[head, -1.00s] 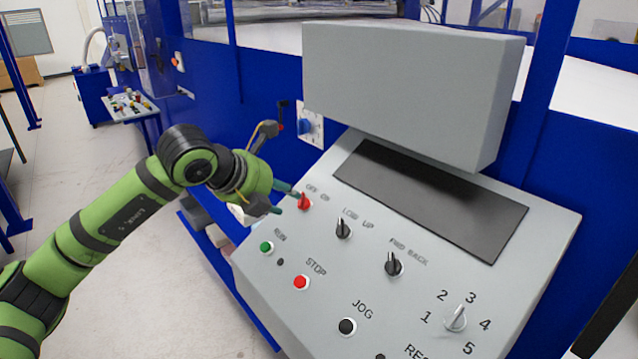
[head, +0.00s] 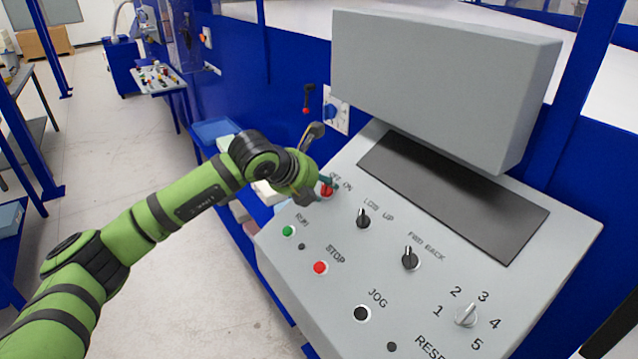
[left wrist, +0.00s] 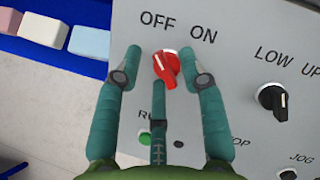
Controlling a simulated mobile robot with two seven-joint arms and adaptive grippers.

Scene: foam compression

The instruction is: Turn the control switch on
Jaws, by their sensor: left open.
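The red control switch (head: 327,190) is on the upper left of the sloped grey panel, partly hidden by my fingers in the head view. In the left wrist view the red switch (left wrist: 167,68) sits below the OFF and ON labels, its white mark pointing up-left toward OFF. My left gripper (left wrist: 165,70) is open, with one finger on each side of the switch and a third finger just below it. I see gaps between the side fingers and the knob; whether the third finger touches it I cannot tell. My right gripper is not in view.
The panel (head: 385,300) also carries a black LOW/UP switch (head: 363,218), a FWD/BACK switch (head: 410,258), a green RUN button (head: 288,231), a red STOP button (head: 320,267) and a numbered dial (head: 466,314). A grey box (head: 440,85) overhangs the panel's back.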

